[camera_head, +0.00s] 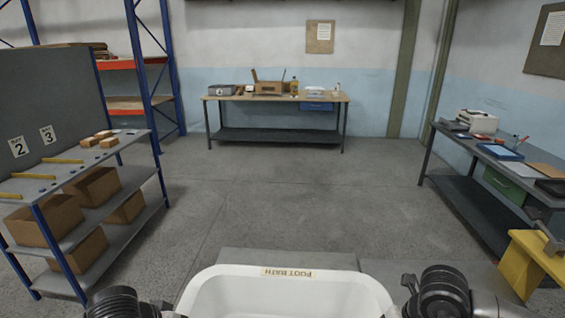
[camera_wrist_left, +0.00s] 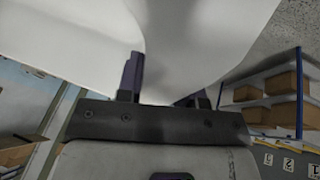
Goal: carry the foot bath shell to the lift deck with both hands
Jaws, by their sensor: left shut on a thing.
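The foot bath shell (camera_head: 290,290) is a white tub with rounded corners at the bottom middle of the head view. A "FOOT BATH" label is on its far rim, and its near part is cut off. My left gripper (camera_wrist_left: 162,90) is shut on the shell's wall, which fills the upper left wrist view (camera_wrist_left: 70,40). My right arm shows beside the shell's right side in the head view; its wrist end (camera_head: 408,284) is close to the rim, but its fingertips are not clear. A flat grey surface (camera_head: 285,259) lies just beyond the shell; I cannot tell if it is the lift deck.
A shelf rack (camera_head: 85,180) with cardboard boxes stands at left. A workbench (camera_head: 275,98) stands at the back wall and another bench (camera_head: 490,150) at right. A yellow stand (camera_head: 535,262) is at lower right. The middle floor (camera_head: 290,195) is clear.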

